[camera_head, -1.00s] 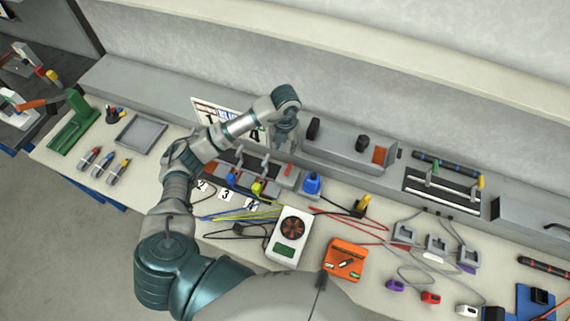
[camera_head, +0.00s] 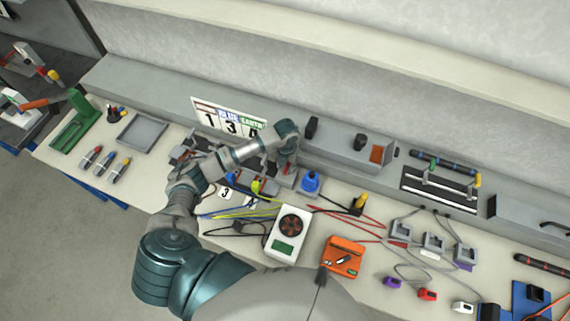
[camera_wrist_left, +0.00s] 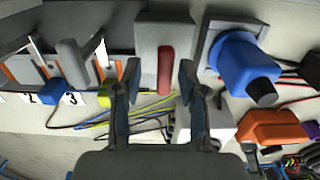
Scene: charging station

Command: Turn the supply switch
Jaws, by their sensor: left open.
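The likely supply switch is a grey block with a red handle (camera_wrist_left: 165,68), between the blue connector and the terminals. My left gripper (camera_wrist_left: 158,82) is open in the left wrist view, its two fingers apart on either side of the red handle's line. I cannot tell whether they touch it. In the head view my left gripper (camera_head: 285,163) points down over this block and partly hides it. My right gripper is not in view.
A blue connector (camera_head: 310,181) stands just right of the gripper; it also shows in the left wrist view (camera_wrist_left: 243,65). Terminals with coloured clips and numbered cards lie to the left. A white meter (camera_head: 287,238) and loose cables lie in front. A grey box (camera_head: 345,150) stands behind.

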